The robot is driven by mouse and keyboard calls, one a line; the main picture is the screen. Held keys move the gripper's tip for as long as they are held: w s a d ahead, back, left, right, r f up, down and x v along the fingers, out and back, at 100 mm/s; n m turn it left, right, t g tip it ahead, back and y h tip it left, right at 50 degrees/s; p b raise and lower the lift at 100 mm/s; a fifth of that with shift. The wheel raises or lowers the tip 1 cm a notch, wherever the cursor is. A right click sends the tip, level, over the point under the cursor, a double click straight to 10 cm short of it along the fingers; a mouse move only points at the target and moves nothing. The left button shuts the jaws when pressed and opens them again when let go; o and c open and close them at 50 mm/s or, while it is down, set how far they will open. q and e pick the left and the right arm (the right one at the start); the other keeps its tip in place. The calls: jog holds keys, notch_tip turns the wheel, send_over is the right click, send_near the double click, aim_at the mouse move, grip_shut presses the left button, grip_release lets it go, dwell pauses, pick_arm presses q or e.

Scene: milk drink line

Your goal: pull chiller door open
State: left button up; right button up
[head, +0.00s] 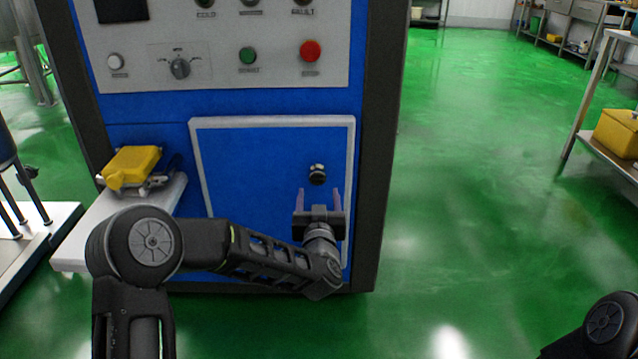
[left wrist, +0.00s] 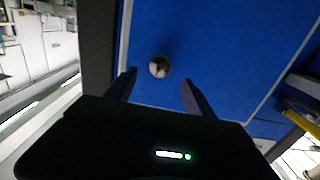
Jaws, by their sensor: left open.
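The chiller door (head: 250,170) is a blue panel with a pale frame on the front of the blue cabinet, and it looks closed. Its knob (head: 317,173) is small, round and dark with a light rim, near the door's right side. In the left wrist view the knob (left wrist: 159,66) sits ahead of the gripper, between the lines of the two fingers. My left gripper (head: 319,196) is open and empty, with its fingertips just short of the knob and apart from it. My right gripper is not in view; only part of my right arm shows at the lower right.
A control panel (head: 215,75) with a red button (head: 310,51) and a green button (head: 248,55) is above the door. A yellow item (head: 131,166) rests on a pale shelf (head: 75,240) at the cabinet's left. Open green floor (head: 470,170) lies to the right.

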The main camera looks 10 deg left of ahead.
aim_at(318, 179)
pick_arm(q)
jog(key=b+x, duration=0.1)
jog(key=x, duration=0.5)
jog(key=shift+f+b, duration=0.1)
jog(key=shift+b, duration=0.25)
jog(key=shift+w+a, duration=0.15)
jog(key=shift+w, duration=0.35)
jog(key=shift+c, duration=0.2)
grip_shut()
